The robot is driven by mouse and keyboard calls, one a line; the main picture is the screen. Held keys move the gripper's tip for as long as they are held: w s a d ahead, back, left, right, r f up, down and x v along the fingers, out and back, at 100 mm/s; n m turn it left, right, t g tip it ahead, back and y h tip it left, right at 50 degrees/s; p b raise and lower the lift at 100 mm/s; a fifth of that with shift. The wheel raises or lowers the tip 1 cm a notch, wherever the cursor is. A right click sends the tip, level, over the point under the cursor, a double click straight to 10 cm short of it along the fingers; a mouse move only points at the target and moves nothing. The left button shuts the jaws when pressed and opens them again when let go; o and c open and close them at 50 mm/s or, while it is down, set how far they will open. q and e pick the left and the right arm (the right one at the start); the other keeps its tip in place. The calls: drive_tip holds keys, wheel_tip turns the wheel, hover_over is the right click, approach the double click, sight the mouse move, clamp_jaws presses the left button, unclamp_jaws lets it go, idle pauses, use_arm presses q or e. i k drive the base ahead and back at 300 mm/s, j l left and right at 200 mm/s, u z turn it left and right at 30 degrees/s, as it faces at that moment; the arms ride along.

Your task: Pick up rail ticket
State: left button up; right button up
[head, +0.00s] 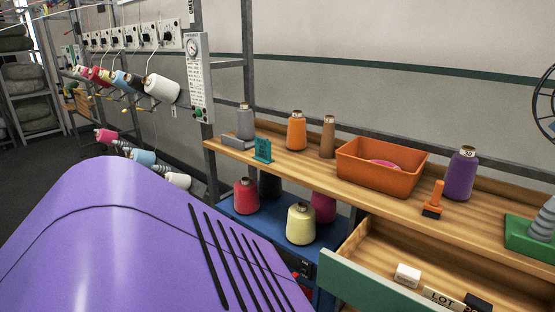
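I cannot make out a rail ticket for certain. A small teal upright piece with dark markings (262,150) stands at the front edge of the wooden shelf (310,169), left of the orange bin; I cannot tell whether it is the ticket or a holder. An open drawer (365,249) below the shelf holds a white block (407,274), a pale piece marked LOT (442,297) and a dark block (478,303). Neither of my grippers is in view.
The shelf bears grey (245,122), orange (296,131), brown (328,137) and purple (461,174) cones, an orange bin (380,177) and an orange-handled tool (433,200). Several cones stand on a blue lower shelf (265,231). A yarn rack (130,38) is at left.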

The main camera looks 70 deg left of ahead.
sight(262, 147)
drive_tip(key=i+u, duration=0.2)
drive_tip(key=u, duration=0.9)
